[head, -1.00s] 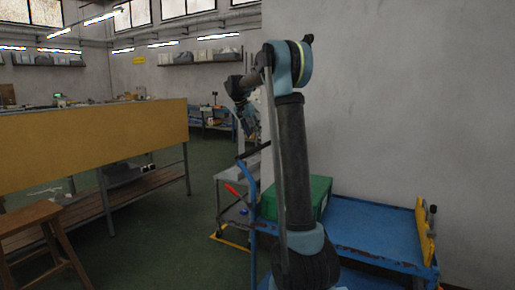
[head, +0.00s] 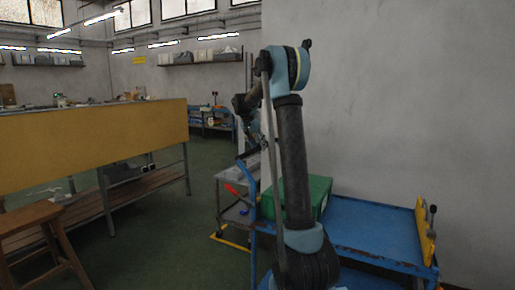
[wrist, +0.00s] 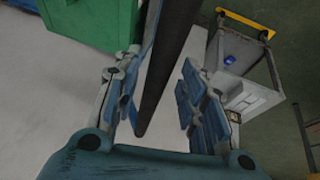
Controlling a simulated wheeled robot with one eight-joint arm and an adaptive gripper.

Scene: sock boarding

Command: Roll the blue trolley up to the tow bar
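The blue trolley (head: 375,225) stands against the wall at the right in the head view, with a green crate (head: 318,190) on it. Its blue upright handle frame (head: 252,215) has a dark grip bar (wrist: 170,60) at the top. My gripper (wrist: 158,92) is open in the wrist view, with the dark bar between its fingers. There are gaps beside the bar, so the fingers do not appear closed on it. In the head view my gripper (head: 255,143) is small and partly hidden by my arm. I cannot clearly identify the tow bar.
A grey cart (head: 236,175) with a yellow bar (head: 230,241) near the floor stands just beyond the handle. A wooden stool (head: 40,225) and a yellow-sided bench (head: 90,145) stand left. Green floor (head: 165,240) between is clear.

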